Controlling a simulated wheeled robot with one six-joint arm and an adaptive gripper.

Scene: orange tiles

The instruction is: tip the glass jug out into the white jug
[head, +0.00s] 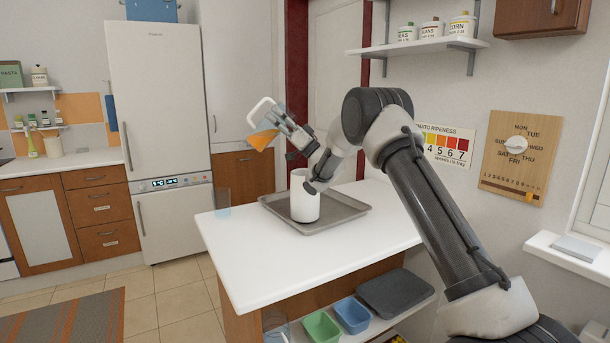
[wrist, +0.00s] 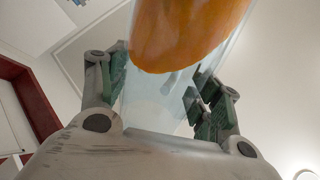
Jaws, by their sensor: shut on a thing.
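My gripper (head: 292,136) is shut on the glass jug (head: 268,122), well above the counter in the head view. The jug is clear with a pale handle and is strongly tilted. Orange liquid (head: 263,142) lies in it; no falling stream shows. In the wrist view the fingers of my gripper (wrist: 163,98) stand on both sides of the clear jug wall (wrist: 150,110), with the orange liquid above. The white jug (head: 304,200) stands upright on a grey tray (head: 345,209), below and right of the glass jug. Its inside is hidden.
The tray lies on a white counter (head: 300,255). Green (head: 321,327) and blue (head: 352,315) bins sit on the shelf below. The front of the counter top is bare.

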